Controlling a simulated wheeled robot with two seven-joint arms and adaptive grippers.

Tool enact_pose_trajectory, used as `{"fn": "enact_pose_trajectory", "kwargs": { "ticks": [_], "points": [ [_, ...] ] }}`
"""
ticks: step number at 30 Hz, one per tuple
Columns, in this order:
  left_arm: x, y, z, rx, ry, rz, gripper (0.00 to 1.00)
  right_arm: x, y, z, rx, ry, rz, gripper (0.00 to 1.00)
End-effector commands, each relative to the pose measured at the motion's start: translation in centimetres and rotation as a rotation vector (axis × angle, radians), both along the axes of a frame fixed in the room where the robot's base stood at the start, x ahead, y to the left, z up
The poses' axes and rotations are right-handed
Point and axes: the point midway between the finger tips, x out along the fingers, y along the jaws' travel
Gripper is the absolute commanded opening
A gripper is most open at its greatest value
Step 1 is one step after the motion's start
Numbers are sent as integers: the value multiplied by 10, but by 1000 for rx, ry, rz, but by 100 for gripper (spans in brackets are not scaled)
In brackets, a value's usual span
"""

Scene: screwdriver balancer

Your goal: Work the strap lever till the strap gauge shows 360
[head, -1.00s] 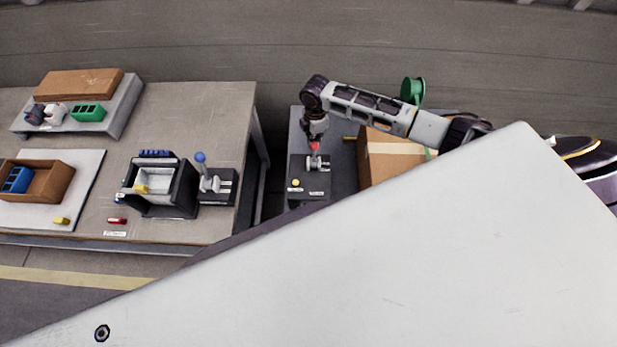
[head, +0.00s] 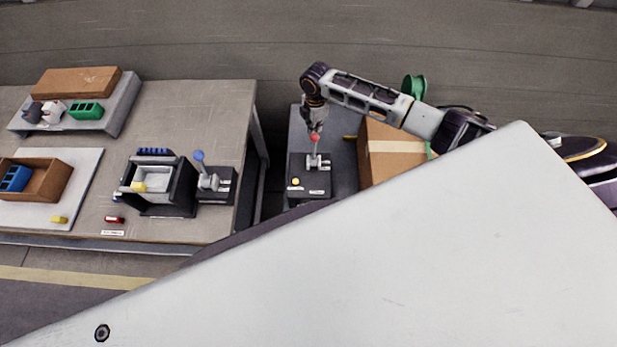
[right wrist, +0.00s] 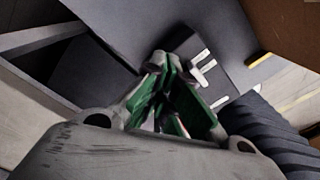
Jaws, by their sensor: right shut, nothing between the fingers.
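A lever with a red knob (head: 315,137) stands on a black base (head: 310,188) on a dark grey stand. I take it to be the strap lever. My right gripper (head: 316,128) is shut just at the far side of the red knob, pointing down, with nothing between its fingers. I cannot tell whether it touches the knob. In the right wrist view its green-padded fingers (right wrist: 176,108) are close together, with the pale lever bracket (right wrist: 203,70) beyond them. No strap gauge reading can be made out. My left gripper is not in view.
A cardboard box (head: 390,160) stands close to the right of the lever, with a green spool (head: 414,87) behind it. On the table to the left, a second lever has a blue knob (head: 198,155) beside a black bin (head: 180,200). A large pale panel covers the lower right.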

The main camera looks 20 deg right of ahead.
Motion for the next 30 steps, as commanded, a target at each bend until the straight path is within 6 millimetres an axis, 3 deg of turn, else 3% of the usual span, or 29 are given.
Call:
{"fn": "enact_pose_trajectory", "kwargs": {
  "ticks": [14, 30],
  "points": [
    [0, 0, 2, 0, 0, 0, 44, -2, 1, 0, 0, 1, 0, 0],
    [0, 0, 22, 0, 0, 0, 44, -27, 13, 0, -1, 1, 1, 0]
  ]
}}
